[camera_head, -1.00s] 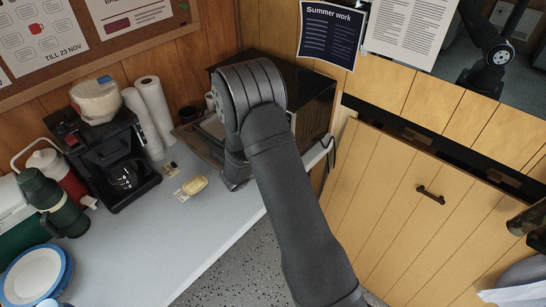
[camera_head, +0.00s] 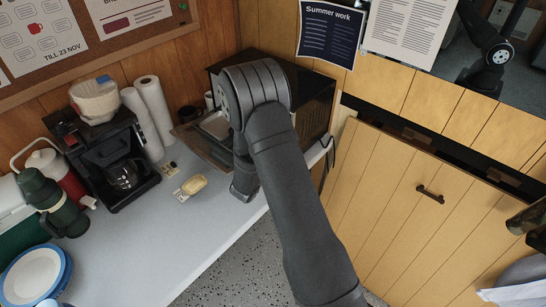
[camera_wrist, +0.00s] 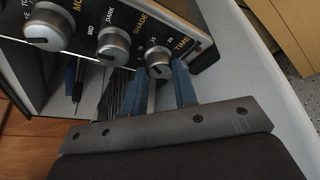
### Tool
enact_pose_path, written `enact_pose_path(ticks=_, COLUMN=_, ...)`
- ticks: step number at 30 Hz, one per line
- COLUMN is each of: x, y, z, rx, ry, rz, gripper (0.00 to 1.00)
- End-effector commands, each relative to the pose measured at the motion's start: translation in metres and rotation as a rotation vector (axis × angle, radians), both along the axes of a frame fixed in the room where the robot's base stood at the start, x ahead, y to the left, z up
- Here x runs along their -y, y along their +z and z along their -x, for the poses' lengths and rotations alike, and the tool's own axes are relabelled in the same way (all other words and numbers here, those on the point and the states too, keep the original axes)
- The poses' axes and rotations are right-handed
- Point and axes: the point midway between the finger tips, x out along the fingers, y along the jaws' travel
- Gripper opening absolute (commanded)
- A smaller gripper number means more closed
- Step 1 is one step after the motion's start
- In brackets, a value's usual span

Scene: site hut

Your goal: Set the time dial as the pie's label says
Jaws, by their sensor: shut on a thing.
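The time dial (camera_wrist: 158,62), a silver knob marked TIME, is at the end of a row of knobs on the black oven panel (camera_wrist: 140,25) in the wrist view. My gripper (camera_wrist: 162,82) has its blue fingers on both sides of this dial and is shut on it. Its pointer setting is too small to read. In the head view my arm covers the panel side of the black oven (camera_head: 312,100). A small yellowish item (camera_head: 193,184), possibly the pie, lies on the counter with a printed tag by it. The tag's text is unreadable.
The oven's door (camera_head: 203,150) hangs open with something pale inside. A coffee maker (camera_head: 112,160), paper towel rolls (camera_head: 152,105), a green flask (camera_head: 52,203) and plates (camera_head: 35,275) stand to the left. The front middle of the counter (camera_head: 130,250) is clear.

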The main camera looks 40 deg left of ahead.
Motion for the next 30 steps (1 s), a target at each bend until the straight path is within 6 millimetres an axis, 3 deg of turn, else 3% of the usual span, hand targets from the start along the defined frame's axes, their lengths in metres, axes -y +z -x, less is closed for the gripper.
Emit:
enact_pose_path(ticks=12, x=0.0013, y=-0.0017, z=0.0003, rx=0.001, ry=-0.001, rz=-0.239, gripper=0.04)
enact_pose_path(ticks=30, x=0.0015, y=-0.0019, z=0.0003, rx=0.001, ry=-0.001, rz=-0.295, gripper=0.04)
